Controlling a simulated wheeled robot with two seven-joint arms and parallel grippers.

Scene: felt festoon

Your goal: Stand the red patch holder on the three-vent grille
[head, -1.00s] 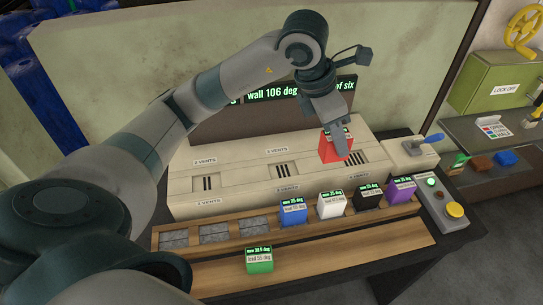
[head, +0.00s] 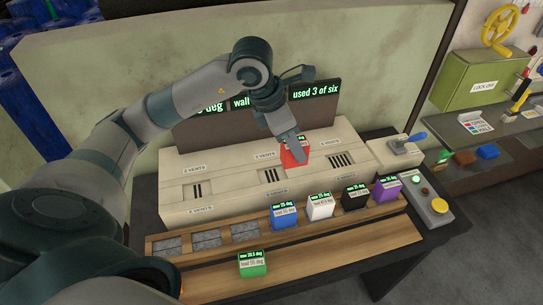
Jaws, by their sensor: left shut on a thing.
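The red patch holder (head: 287,158) is in my left gripper (head: 297,152), which is shut on it and hides part of it. It is over the cream vent box, between the middle grille (head: 269,176) and the right grille (head: 341,159). I cannot tell whether it touches the box top. The left grille (head: 197,191) lies farther left on the box. The grille labels are too small to read surely; the middle grille seems to be the three-vent one. My right gripper is not in view.
Blue (head: 285,216), white (head: 320,207), black (head: 355,197) and purple (head: 387,191) holders stand in the wooden rack. A green holder (head: 252,265) stands on the front board. A lever (head: 410,139) and a button panel (head: 436,205) are at the right.

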